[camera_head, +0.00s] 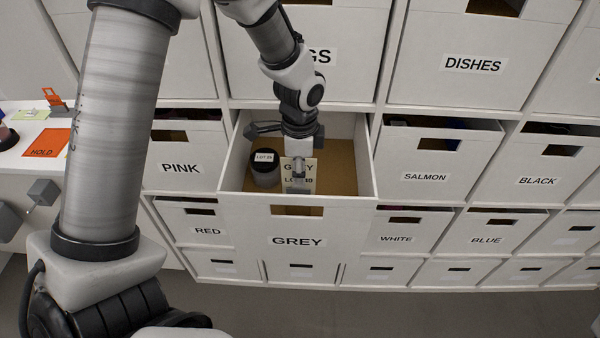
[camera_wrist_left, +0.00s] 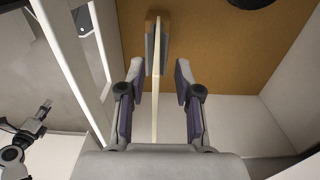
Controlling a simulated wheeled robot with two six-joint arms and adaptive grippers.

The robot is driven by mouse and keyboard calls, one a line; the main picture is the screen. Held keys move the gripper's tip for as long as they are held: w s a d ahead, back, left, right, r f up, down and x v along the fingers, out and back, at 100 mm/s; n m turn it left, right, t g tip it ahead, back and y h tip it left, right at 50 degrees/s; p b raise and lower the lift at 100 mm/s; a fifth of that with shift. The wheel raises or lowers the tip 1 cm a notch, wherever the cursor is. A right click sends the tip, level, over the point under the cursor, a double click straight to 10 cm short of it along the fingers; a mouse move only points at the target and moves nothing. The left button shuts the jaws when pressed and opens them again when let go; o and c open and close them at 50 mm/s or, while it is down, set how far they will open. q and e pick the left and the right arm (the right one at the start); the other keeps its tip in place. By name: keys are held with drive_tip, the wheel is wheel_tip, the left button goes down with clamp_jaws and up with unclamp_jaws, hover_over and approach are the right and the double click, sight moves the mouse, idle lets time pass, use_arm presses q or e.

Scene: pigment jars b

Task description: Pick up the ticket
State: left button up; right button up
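The ticket (camera_head: 312,170) is a pale card marked with "GREY" and a lot number, standing in the open GREY drawer. My left gripper (camera_head: 298,176) reaches down into the drawer at the ticket and covers part of it. In the left wrist view the ticket (camera_wrist_left: 156,105) shows edge-on as a thin upright strip, with a grey piece at its far end. My left gripper (camera_wrist_left: 159,78) has one finger on each side of it, with gaps; it is open. Part of another arm of mine, seemingly the right, shows small at the left of the wrist view; its finger state is unclear.
A dark-lidded jar (camera_head: 265,172) labelled with a lot number stands in the drawer left of the ticket. The GREY drawer (camera_head: 340,228) is pulled out, its walls close around my gripper. Labelled drawers surround it. An orange HOLD card (camera_head: 46,142) lies on the left counter.

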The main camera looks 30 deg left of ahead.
use_arm(q)
drive_tip(key=shift+s+r, duration=0.15)
drive_tip(key=shift+s, duration=0.05)
drive_tip(key=shift+c, duration=1.4)
drive_tip(key=shift+s, duration=0.1)
clamp_jaws()
wheel_tip(320, 180, up, 10)
drive_tip(key=shift+f+b, duration=0.25)
drive_tip(key=shift+b, duration=0.45)
drive_tip(key=shift+f+b, duration=1.4)
drive_tip(key=shift+f, duration=1.2)
